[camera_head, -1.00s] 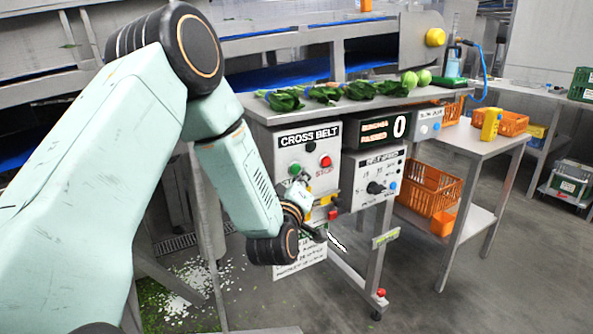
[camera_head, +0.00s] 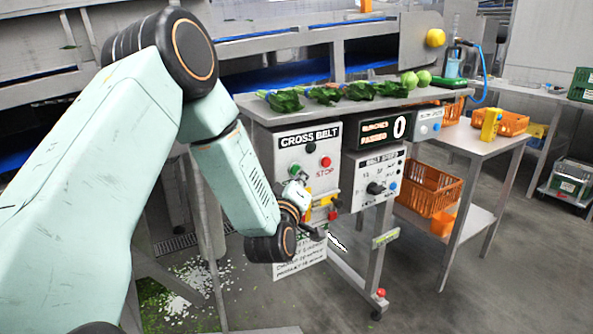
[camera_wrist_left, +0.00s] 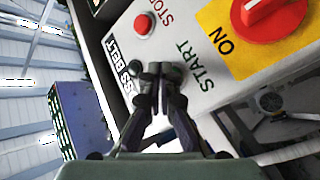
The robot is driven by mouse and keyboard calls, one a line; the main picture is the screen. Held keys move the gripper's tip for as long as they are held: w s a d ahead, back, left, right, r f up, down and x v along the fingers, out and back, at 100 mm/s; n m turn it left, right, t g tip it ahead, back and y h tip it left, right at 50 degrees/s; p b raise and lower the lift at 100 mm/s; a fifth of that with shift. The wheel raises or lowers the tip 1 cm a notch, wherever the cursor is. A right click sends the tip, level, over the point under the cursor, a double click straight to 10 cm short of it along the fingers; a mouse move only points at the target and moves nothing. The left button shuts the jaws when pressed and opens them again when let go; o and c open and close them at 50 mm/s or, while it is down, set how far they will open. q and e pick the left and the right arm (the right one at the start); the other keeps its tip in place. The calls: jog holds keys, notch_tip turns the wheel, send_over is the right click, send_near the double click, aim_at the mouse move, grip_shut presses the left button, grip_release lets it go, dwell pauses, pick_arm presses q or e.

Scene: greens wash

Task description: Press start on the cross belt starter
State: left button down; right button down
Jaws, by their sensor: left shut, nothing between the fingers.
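The cross belt starter (camera_head: 307,146) is a pale grey box below the bench top, labelled CROSS BELT. Its red STOP button (camera_head: 325,162) is at the right, with the green start button (camera_head: 295,169) lower left. My left gripper (camera_head: 301,178) is at the box front, just below the green button. In the left wrist view the left gripper (camera_wrist_left: 158,70) is shut and empty, its tips beside the START label (camera_wrist_left: 192,64). The tips largely hide the start button there; contact cannot be told. The red STOP button (camera_wrist_left: 143,24) is clear of the fingers. My right gripper is not in view.
A red rotary switch on a yellow ON plate (camera_wrist_left: 222,42) is on the same box. A belt speed box (camera_head: 372,176) and a counter display (camera_head: 384,129) stand to the right. Leafy greens (camera_head: 325,95) lie on the bench above. Orange crates (camera_head: 430,189) are further right.

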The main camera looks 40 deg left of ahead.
pick_arm(q)
jog(key=shift+w+a+r, duration=0.1)
jog(key=shift+w+a, duration=0.1)
jog(key=shift+a, duration=0.25)
dwell(1.1)
jog(key=shift+d, duration=0.1)
jog(key=shift+s+d, duration=0.35)
jog(key=shift+d, duration=0.4)
jog(key=d, duration=0.1)
jog(key=s+d+b, duration=0.1)
jog(key=d, duration=0.1)
jog(key=s+d, duration=0.1)
jog(key=shift+d+b, duration=0.35)
jog(key=shift+b, duration=0.05)
dwell(0.7)
